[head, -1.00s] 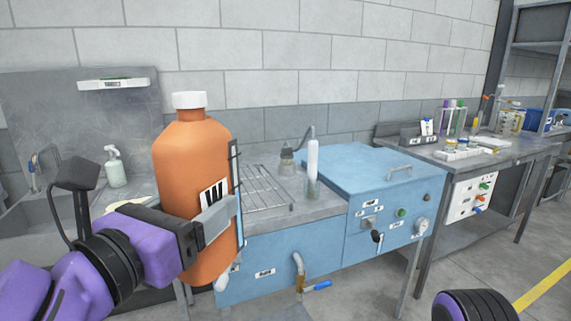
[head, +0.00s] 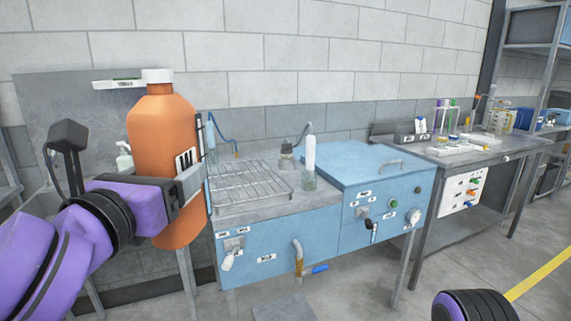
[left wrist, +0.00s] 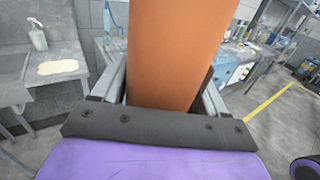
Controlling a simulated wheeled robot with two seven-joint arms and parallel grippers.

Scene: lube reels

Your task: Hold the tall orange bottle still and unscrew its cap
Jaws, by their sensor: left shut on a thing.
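The tall orange bottle (head: 163,130) is upright in the head view, with its white cap (head: 157,76) on top. My left gripper (head: 190,186) is shut around the bottle's body and holds it up in front of the blue bench. In the left wrist view the orange bottle (left wrist: 172,50) stands between the two fingers of my left gripper (left wrist: 165,90); its cap is out of that picture. Of my right arm only a dark and purple rounded part shows at the lower right of the head view; its gripper is not in view.
A blue bench (head: 290,240) with a wire rack (head: 250,178) and a clear cylinder (head: 309,165) stands behind the bottle. A grey table (head: 470,160) with tubes and trays is at the right. A spray bottle (left wrist: 37,35) stands at the left. Open floor lies at lower right.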

